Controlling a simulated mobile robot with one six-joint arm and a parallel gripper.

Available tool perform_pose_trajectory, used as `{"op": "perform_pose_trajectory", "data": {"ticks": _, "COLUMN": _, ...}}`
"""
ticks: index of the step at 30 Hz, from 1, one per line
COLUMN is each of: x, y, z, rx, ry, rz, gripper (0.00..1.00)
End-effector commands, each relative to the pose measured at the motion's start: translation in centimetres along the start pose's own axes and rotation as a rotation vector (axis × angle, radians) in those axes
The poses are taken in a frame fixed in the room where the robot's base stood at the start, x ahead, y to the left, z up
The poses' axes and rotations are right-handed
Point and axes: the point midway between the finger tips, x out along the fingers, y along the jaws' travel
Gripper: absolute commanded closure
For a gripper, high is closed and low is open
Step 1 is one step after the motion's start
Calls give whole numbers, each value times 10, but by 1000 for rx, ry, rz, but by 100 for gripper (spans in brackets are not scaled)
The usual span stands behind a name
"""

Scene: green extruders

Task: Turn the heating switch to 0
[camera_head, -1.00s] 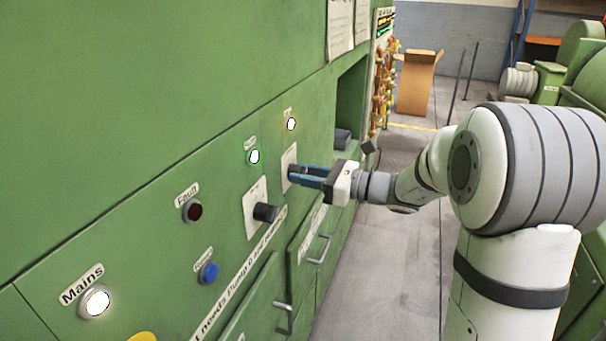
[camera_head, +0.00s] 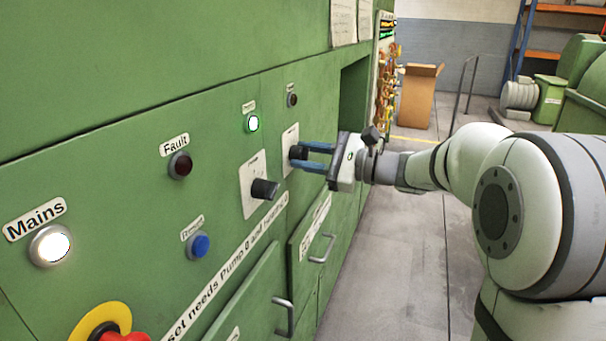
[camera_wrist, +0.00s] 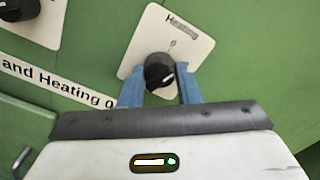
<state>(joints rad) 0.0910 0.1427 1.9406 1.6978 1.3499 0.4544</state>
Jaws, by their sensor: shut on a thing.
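The heating switch is a black knob (camera_wrist: 160,71) on a white plate (camera_wrist: 142,60) marked "Heating" with a 0 below the word. The knob also shows in the head view (camera_head: 298,153), right of a second black knob. My gripper (camera_wrist: 159,84) has its two blue fingers on either side of the heating knob and is shut on it. In the head view my gripper (camera_head: 306,154) reaches the panel from the right. A pale mark shows on the knob's face; its exact direction is hard to tell. The lamp (camera_head: 292,100) above this switch is dark.
The second knob (camera_head: 264,189) sits close by on its own plate. Drawer handles (camera_head: 322,249) stick out below.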

Motion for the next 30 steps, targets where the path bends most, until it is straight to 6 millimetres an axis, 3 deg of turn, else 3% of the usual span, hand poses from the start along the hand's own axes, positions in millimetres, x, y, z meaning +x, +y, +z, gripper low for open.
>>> {"op": "perform_pose_trajectory", "data": {"ticks": 1, "x": -2, "y": 2, "z": -8, "rx": -44, "ry": 5, "rz": -8, "gripper": 93}}
{"op": "perform_pose_trajectory", "data": {"ticks": 15, "x": -3, "y": -1, "z": -5, "rx": -379, "ry": 7, "rz": -7, "gripper": 93}}
{"op": "perform_pose_trajectory", "data": {"ticks": 30, "x": -3, "y": -3, "z": -2, "rx": -474, "ry": 7, "rz": -7, "gripper": 93}}
